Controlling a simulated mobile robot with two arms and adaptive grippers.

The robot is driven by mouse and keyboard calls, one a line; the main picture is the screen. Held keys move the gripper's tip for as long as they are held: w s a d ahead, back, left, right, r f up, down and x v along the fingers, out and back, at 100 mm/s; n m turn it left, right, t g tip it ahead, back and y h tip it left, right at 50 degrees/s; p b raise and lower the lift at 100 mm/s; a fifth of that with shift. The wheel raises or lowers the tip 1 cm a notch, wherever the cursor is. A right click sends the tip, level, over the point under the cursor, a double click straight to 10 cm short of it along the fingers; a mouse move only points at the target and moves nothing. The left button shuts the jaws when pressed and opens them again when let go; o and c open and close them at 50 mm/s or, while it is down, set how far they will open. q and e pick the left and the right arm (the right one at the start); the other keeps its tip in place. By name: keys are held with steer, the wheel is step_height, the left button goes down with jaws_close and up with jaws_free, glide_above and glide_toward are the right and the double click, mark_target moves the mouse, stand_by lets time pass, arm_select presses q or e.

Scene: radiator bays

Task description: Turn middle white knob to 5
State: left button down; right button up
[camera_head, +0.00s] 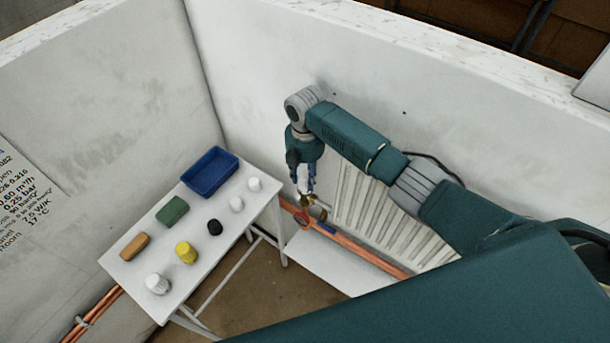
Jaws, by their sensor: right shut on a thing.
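One radiator (385,215) is on the wall, with a brass valve (306,201) at its left end. My right gripper (304,186) points down at this valve, with its arm coming in from the right. It is shut on a white knob (302,174) at the valve. The fingers cover much of the knob, and its number marks cannot be read. My left gripper is out of view.
A white table (221,256) stands left of the radiator. It holds a blue tray (210,172), a green block (173,210), an orange-brown block (135,246), a yellow knob (186,252), a black knob (215,227) and loose white knobs (157,284). Copper pipes (360,250) run below the radiator.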

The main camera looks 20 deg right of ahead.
mark_target(305, 174)
steer(key=shift+w+r, duration=0.1)
steer(key=o, duration=1.2)
steer(key=shift+c, duration=0.2)
step_height(305, 174, up, 12)
